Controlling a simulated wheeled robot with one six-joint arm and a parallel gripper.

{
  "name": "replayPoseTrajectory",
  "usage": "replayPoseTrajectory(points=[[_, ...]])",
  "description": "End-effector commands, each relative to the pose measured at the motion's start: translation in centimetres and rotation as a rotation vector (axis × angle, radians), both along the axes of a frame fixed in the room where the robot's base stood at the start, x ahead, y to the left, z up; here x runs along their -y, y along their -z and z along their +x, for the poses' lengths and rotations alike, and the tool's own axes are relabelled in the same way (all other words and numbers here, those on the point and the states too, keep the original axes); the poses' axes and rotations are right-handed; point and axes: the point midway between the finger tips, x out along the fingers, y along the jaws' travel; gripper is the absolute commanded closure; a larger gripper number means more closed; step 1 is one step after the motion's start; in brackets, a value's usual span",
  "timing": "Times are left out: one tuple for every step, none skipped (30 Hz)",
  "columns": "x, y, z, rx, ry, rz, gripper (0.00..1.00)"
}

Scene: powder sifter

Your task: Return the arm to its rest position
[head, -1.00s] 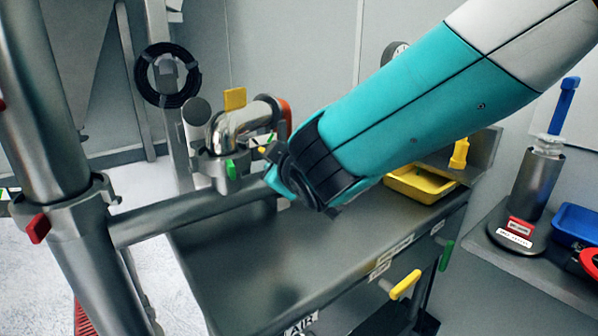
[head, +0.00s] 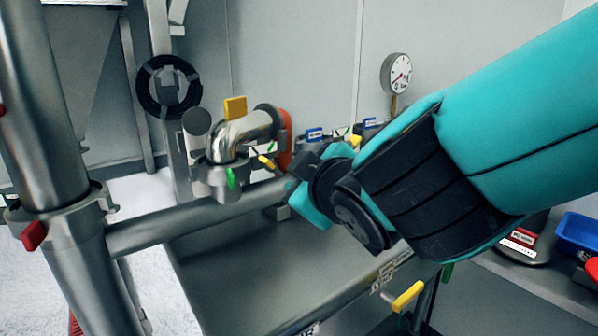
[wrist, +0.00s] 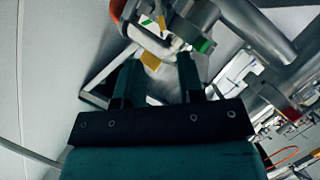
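My arm comes in from the right in the head view, teal with a dark ribbed wrist joint. My gripper (wrist: 160,78) shows in the wrist view as two dark teal fingers standing apart with nothing between them. In the head view the arm's end is beside the steel pipe elbow, in front of the bench, and the fingers are hard to make out. The elbow (head: 243,132) has a yellow tab (head: 235,107) on top. A yellow piece (wrist: 150,61) shows beyond the fingers in the wrist view. I cannot tell whether the gripper touches anything.
A thick steel post (head: 42,120) and a horizontal pipe (head: 160,227) stand at the left. The steel bench (head: 235,275) lies below my arm. A pressure gauge (head: 397,73) is behind. A blue tray (head: 578,229) sits at the right. A yellow handle (head: 408,296) sticks out at the bench's front.

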Motion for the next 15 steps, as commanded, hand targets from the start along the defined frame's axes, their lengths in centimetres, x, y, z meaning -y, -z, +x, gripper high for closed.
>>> replayPoseTrajectory(points=[[1.3,-0.3,0.0,-0.062,0.028,0.020,0.65],[2.1,-0.1,-0.2,-0.118,0.047,0.037,0.65],[3.4,0.2,-0.7,-0.214,0.078,0.064,0.65],[4.5,0.4,-1.3,-0.295,0.101,0.087,0.65],[5.6,0.6,-2.2,-0.385,0.125,0.113,0.65],[6.9,0.8,-3.6,-0.508,0.153,0.144,0.65],[7.7,0.9,-5.0,-0.601,0.168,0.165,0.65],[8.4,0.8,-6.4,-0.689,0.182,0.185,0.65],[9.2,0.7,-8.5,-0.802,0.193,0.205,0.65],[9.6,0.4,-10.0,-0.880,0.198,0.217,0.65],[10.0,0.2,-11.6,-0.953,0.199,0.225,0.65],[10.5,-0.3,-13.5,-1.039,0.198,0.230,0.65],[10.8,-0.6,-14.8,-1.095,0.197,0.232,0.65],[11.0,-0.9,-16.0,-1.143,0.192,0.231,0.65],[11.3,-1.3,-17.4,-1.197,0.186,0.228,0.65]])
